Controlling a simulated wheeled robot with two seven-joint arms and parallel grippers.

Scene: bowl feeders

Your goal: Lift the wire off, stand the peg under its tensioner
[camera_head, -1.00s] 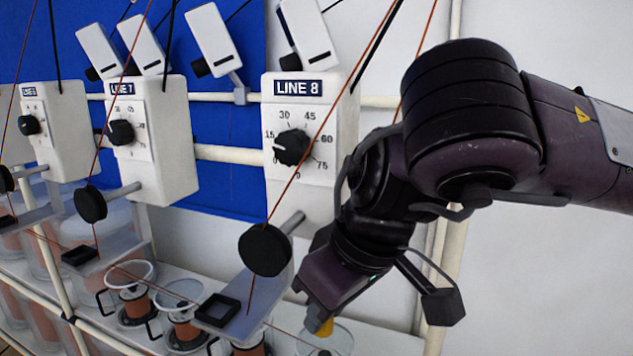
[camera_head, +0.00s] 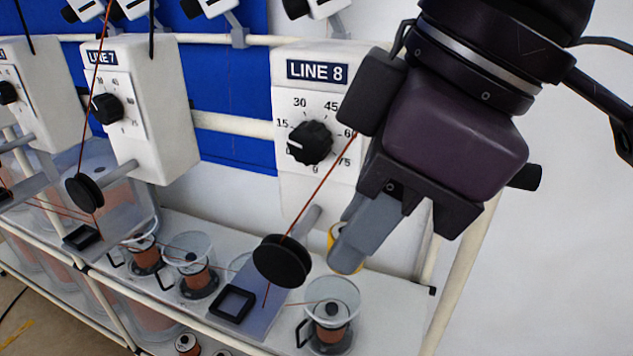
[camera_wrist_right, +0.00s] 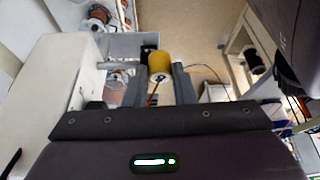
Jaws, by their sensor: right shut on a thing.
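The line 8 tensioner (camera_head: 325,70) is a white box with a dial. A black disc (camera_head: 282,261) on a grey rod sticks out below it. A thin orange-red wire (camera_head: 322,183) comes down from behind my right gripper to the disc and on toward the ledge. My right gripper (camera_head: 347,250) is just right of the disc, shut on a yellow peg (camera_head: 333,237), which is mostly hidden behind a finger. In the right wrist view the yellow peg (camera_wrist_right: 159,64) lies between the fingers. My left gripper is not in view.
A grey ledge (camera_head: 268,311) under the disc carries a black square frame (camera_head: 232,304). A clear pot with a copper spool (camera_head: 330,318) stands below my right gripper. The line 7 unit (camera_head: 140,100) is to the left. White wall is free at right.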

